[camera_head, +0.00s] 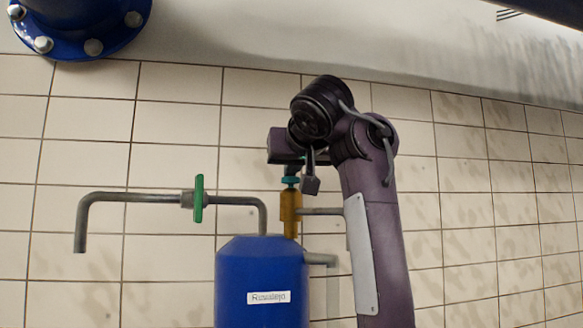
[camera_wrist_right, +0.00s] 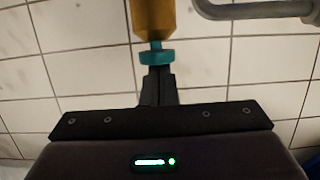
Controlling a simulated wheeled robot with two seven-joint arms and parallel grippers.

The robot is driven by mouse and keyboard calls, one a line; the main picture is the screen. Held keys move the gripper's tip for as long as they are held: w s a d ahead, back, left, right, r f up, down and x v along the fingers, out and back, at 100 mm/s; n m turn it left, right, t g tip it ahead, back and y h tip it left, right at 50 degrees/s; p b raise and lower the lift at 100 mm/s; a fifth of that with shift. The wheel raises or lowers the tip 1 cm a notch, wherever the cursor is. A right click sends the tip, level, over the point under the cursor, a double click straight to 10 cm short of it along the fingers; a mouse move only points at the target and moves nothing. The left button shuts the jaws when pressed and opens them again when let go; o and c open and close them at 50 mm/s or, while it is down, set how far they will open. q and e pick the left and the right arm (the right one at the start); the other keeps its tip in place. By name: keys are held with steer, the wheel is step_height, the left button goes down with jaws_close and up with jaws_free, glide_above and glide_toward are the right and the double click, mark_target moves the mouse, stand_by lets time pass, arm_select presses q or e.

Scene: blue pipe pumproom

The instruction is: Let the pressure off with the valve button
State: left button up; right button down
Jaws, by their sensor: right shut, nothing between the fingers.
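A brass-yellow valve (camera_head: 291,215) stands upright on top of a blue tank (camera_head: 262,285) with a white label. Its teal button (camera_head: 291,181) sits at the upper end. My right gripper (camera_head: 293,168) is shut and empty, directly above the button. In the right wrist view the shut fingers (camera_wrist_right: 157,72) end at the teal button (camera_wrist_right: 157,57), with the yellow valve body (camera_wrist_right: 153,20) beyond it. The tips touch the button or are very close; I cannot tell which. My left gripper is not in view.
A grey pipe (camera_head: 130,197) with a green handwheel (camera_head: 198,199) runs left from the tank top. Short grey pipes (camera_head: 322,211) leave the valve and tank on the right. A blue flange (camera_head: 85,25) hangs at upper left. A tiled wall (camera_head: 480,200) stands behind.

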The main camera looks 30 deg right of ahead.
steer(key=shift+w+f, duration=0.15)
steer(key=shift+f, duration=0.1)
stand_by(0.6)
